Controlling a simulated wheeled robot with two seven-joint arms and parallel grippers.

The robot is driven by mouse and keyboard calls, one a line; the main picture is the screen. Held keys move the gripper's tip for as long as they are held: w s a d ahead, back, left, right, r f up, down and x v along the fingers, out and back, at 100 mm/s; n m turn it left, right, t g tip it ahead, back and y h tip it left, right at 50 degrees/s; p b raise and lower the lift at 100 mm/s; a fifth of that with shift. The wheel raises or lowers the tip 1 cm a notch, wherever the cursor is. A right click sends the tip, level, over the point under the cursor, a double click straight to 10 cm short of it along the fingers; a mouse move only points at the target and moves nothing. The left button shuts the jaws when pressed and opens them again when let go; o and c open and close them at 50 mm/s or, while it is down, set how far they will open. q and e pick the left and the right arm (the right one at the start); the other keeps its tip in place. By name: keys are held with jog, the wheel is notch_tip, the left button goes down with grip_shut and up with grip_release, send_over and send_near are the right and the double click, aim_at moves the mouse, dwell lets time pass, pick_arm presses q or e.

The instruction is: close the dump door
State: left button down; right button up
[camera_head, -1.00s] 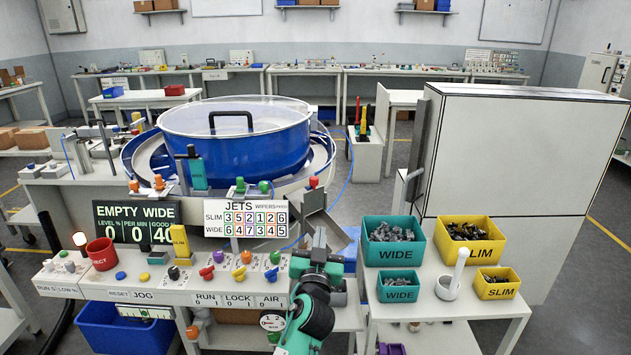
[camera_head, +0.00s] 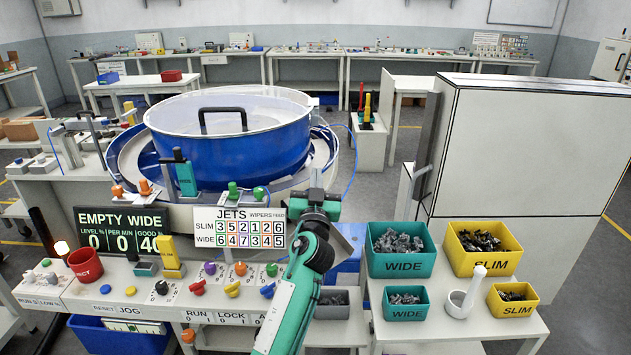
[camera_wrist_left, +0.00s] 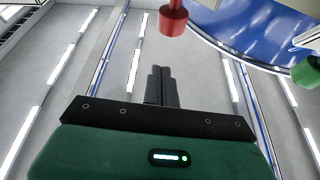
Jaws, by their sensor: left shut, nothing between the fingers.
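My left arm comes in from the bottom middle of the head view. My left gripper (camera_head: 316,180) is raised in front of the right side of the blue bowl (camera_head: 235,140), and its fingers are hard to make out there. In the left wrist view the gripper (camera_wrist_left: 163,85) is shut with nothing between its fingers, pointing up. A red knob (camera_wrist_left: 172,20) is above the fingertips and a green knob (camera_wrist_left: 306,72) is at the right, by the blue bowl (camera_wrist_left: 255,30). I cannot pick out the dump door; my arm covers much of the area right of the jets sign (camera_head: 237,228).
The control panel with coloured knobs (camera_head: 240,269) lies left of my arm. Teal bins (camera_head: 402,263) and yellow bins (camera_head: 482,262) stand on the right table beside a white cup (camera_head: 458,305). A large white cabinet (camera_head: 530,150) stands behind them.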

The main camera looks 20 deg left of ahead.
pick_arm(q)
jog(key=f, duration=0.1)
jog(key=w+f, duration=0.1)
jog(key=f, duration=0.1)
jog(key=shift+w+a+f+b, duration=0.1)
jog(key=shift+w+a+b, duration=0.2)
jog(key=shift+a, duration=0.05)
pick_arm(e)
jog(key=shift+w, duration=0.3)
jog(key=shift+s, duration=0.1)
